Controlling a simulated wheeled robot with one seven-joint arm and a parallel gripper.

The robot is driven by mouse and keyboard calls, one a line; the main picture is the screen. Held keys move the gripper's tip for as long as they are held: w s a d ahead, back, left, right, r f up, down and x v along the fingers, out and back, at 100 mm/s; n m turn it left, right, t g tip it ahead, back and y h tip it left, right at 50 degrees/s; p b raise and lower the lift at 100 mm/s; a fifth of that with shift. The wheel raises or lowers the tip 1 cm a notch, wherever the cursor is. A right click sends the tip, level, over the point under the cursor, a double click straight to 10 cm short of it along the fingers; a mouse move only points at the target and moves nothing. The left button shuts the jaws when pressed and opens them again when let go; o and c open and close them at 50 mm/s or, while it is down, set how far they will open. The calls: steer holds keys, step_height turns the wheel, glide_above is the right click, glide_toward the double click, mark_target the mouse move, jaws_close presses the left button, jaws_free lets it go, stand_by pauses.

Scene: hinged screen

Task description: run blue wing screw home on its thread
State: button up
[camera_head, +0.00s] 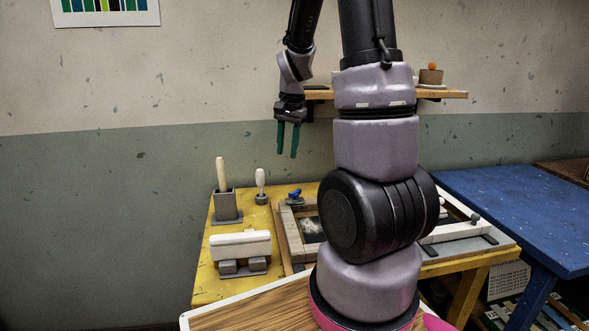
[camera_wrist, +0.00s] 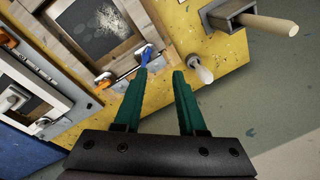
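The blue wing screw (camera_head: 295,193) sits at the back left corner of the wooden hinged frame (camera_head: 285,236). In the wrist view the blue wing screw (camera_wrist: 146,54) shows at the frame's edge, close to the tip of the left finger in the picture. How deep it sits on its thread cannot be told. My gripper (camera_head: 287,153) is open and empty, pointing down in the air above the table, clear of the screw. Its two green fingers are apart in the wrist view (camera_wrist: 159,73). My arm hides part of the frame in the head view.
A white-handled tool in a grey holder (camera_head: 226,206) and a small white-handled tool (camera_head: 260,183) stand left of the screw. A white block on grey supports (camera_head: 241,246) is in front. An orange part (camera_wrist: 103,79) is on the frame. A wall shelf (camera_head: 440,93) is behind.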

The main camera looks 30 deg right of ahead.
steer(key=shift+m+g+h, duration=0.3)
steer(key=shift+m+g, duration=0.4)
steer(key=d+f, duration=0.1)
steer(key=f, duration=0.1)
steer(key=w+d+f, duration=0.1)
steer(key=f, duration=0.2)
steer(key=d+f, duration=0.1)
steer(key=f, duration=0.2)
steer(key=shift+w+d, duration=0.15)
steer(key=shift+w, duration=0.1)
step_height(320, 180, down, 6)
steer(key=shift+s+f, duration=0.1)
steer(key=shift+f, duration=0.35)
steer(key=shift+c, duration=1.2)
jaws_close()
